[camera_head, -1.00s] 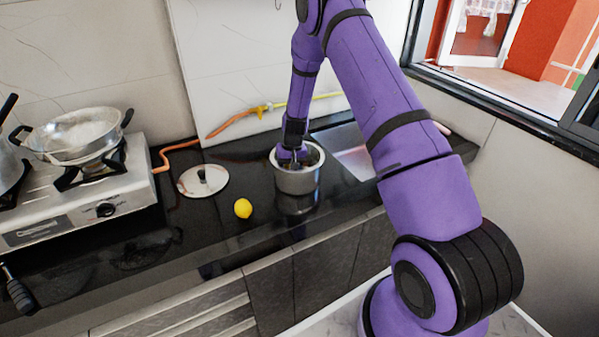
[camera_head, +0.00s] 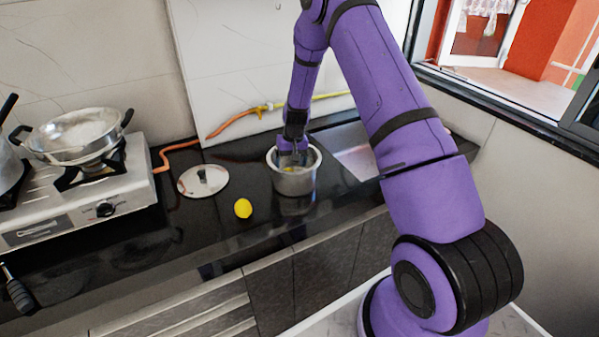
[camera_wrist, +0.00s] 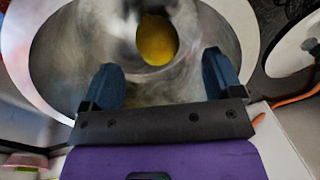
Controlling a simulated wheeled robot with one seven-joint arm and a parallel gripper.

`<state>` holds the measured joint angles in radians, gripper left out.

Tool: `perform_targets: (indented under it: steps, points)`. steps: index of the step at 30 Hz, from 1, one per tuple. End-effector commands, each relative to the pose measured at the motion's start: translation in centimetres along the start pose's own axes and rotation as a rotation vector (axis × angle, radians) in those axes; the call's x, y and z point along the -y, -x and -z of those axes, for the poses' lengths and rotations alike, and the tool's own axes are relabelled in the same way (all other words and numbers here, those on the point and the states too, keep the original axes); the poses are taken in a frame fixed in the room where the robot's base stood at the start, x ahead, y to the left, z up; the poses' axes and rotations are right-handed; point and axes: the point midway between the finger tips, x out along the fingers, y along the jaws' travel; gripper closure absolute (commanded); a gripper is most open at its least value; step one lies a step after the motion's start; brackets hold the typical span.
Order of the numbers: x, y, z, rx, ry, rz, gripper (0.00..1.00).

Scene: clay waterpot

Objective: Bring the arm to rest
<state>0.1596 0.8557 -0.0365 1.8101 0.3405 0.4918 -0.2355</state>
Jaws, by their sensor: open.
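My gripper (camera_head: 291,158) is at the mouth of a steel pot (camera_head: 294,183) on the dark counter. In the wrist view my gripper (camera_wrist: 165,80) is open and empty, its two blue fingers apart over the pot's inside (camera_wrist: 90,50). A yellow round fruit (camera_wrist: 157,40) lies in the pot beyond the fingertips, apart from them. My purple arm reaches down to the pot from above.
A stove (camera_head: 75,200) with a wok (camera_head: 75,135) stands further left. A sink (camera_head: 355,150) is behind on the right. An orange hose (camera_head: 225,125) runs along the wall.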

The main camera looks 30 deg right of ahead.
Motion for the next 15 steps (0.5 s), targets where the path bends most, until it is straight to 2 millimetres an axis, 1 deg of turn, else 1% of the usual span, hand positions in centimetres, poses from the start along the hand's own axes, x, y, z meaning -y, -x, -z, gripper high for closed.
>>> perform_targets:
  steps: [1,3,9,12,15]
  points:
    - [0.0,1.1,0.1,-0.004,0.000,0.000,0.14]
    - [0.0,2.5,0.1,-0.004,-0.001,0.000,0.14]
    - [0.0,5.8,0.1,-0.004,-0.001,0.000,0.14]
    - [0.0,6.8,0.1,-0.003,-0.001,0.000,0.14]
    - [0.0,7.3,0.0,-0.002,-0.001,0.000,0.14]
